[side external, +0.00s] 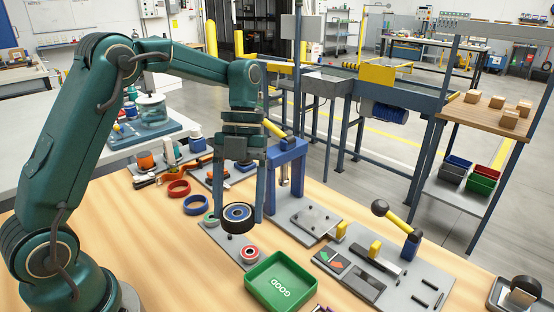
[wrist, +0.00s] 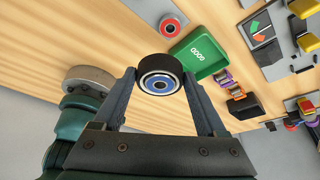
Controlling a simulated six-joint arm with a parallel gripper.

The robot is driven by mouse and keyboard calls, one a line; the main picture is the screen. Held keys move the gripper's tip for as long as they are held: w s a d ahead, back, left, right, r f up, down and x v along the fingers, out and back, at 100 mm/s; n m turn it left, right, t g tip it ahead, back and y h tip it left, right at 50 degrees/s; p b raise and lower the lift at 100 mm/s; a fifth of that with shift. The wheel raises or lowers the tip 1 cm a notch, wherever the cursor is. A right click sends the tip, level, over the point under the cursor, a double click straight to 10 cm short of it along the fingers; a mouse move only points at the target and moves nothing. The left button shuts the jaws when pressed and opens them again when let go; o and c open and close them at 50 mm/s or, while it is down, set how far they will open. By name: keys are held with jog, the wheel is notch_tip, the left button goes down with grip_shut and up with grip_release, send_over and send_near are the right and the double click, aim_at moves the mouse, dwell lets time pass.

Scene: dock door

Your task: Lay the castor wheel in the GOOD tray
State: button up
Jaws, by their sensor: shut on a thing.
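The castor wheel (side external: 238,216) has a black tyre and a blue hub with a metal centre. It also shows in the wrist view (wrist: 160,80). My gripper (side external: 238,208) is shut on it, one finger on each side. The wheel appears held above the grey plate, though the side view does not clearly show the gap. The GOOD tray (side external: 254,290) is green and shallow, with white lettering on its floor. It lies to the front right of the wheel in the side view, and beyond the wheel in the wrist view (wrist: 180,49). The tray looks empty.
A red ring-shaped part (side external: 250,253) sits on the grey plate between wheel and tray. A blue press frame (side external: 288,160) stands behind right. A fixture plate with a yellow-handled lever (side external: 397,222) is right of the tray. Red (side external: 178,189) and blue (side external: 196,205) rings lie left.

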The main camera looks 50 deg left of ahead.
send_over(280, 290)
jog(key=w, duration=0.1)
jog(key=f, duration=0.4)
jog(key=a+f, duration=0.1)
jog(key=shift+w+f, duration=0.1)
jog(key=shift+f, duration=2.2)
jog(key=shift+f, duration=0.1)
jog(key=o, duration=1.3)
jog(key=shift+o, duration=0.2)
